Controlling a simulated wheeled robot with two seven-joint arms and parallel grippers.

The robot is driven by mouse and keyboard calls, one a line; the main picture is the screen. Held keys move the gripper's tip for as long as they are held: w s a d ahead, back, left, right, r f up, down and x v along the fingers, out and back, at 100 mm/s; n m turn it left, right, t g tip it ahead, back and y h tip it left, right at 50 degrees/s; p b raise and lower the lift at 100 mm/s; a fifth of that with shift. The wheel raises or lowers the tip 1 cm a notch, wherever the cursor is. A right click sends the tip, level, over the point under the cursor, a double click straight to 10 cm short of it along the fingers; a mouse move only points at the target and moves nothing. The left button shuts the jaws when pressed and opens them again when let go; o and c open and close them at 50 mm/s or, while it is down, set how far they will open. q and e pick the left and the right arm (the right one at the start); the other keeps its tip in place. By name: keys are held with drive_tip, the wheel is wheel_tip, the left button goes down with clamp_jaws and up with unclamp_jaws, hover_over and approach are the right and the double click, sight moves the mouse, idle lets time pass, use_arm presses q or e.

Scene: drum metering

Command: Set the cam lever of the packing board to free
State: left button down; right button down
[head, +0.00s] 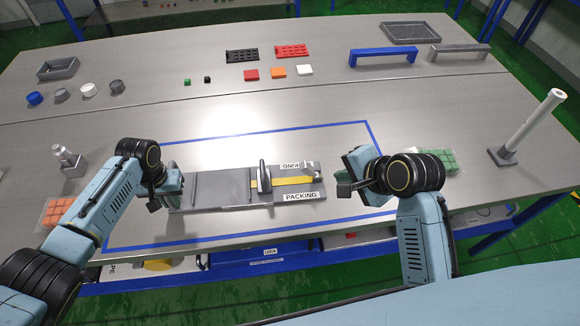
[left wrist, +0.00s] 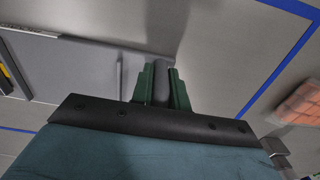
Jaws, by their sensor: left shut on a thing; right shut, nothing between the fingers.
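The grey packing board (head: 222,191) lies inside the blue outline, with a yellow band (head: 295,181) and a "PACKING" label. It also shows in the left wrist view (left wrist: 85,72). My left gripper (head: 174,190) is at the board's left end. In the left wrist view my left gripper (left wrist: 161,86) has its green fingers shut on a grey rounded piece (left wrist: 161,75), which looks like the cam lever; its setting cannot be read. A grey upright piece (head: 264,178) stands mid-board. My right gripper (head: 343,186) is shut and empty, just right of the board.
An orange block grid (head: 58,212) lies at left and a green one (head: 437,161) at right. A metal fixture (head: 70,162) stands left, a white post (head: 530,122) right. Caps, coloured blocks, trays and two handles are farther back. The table between is clear.

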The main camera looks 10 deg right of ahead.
idle(0.3)
use_arm(q)
drive_tip(key=c, duration=1.3)
unclamp_jaws()
